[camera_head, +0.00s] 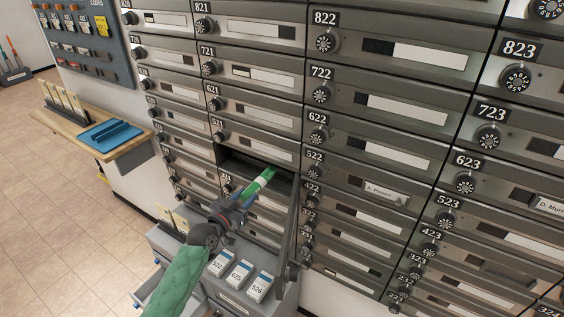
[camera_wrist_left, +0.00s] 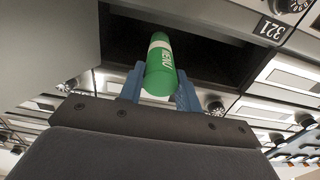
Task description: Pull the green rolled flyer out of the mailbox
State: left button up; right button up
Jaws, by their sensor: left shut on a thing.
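The green rolled flyer (camera_head: 259,182) has a white band and lies partly inside an open mailbox (camera_head: 238,160), its near end sticking out of the opening. In the left wrist view the flyer (camera_wrist_left: 160,66) shows the word MENU and sits between the blue fingers of my left gripper (camera_wrist_left: 160,88). My left gripper (camera_head: 240,197) is shut on the flyer at the mouth of the mailbox. The flyer's far end reaches toward the dark inside. My right gripper is not in view.
The open mailbox door (camera_head: 292,220) stands out just right of my gripper. Below are labelled boxes (camera_head: 240,274) on a grey cabinet. A wooden shelf (camera_head: 75,125) with a blue tray (camera_head: 110,134) is at the left. Closed mailboxes surround the opening.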

pick_arm(q)
jog(key=shift+v, duration=2.75)
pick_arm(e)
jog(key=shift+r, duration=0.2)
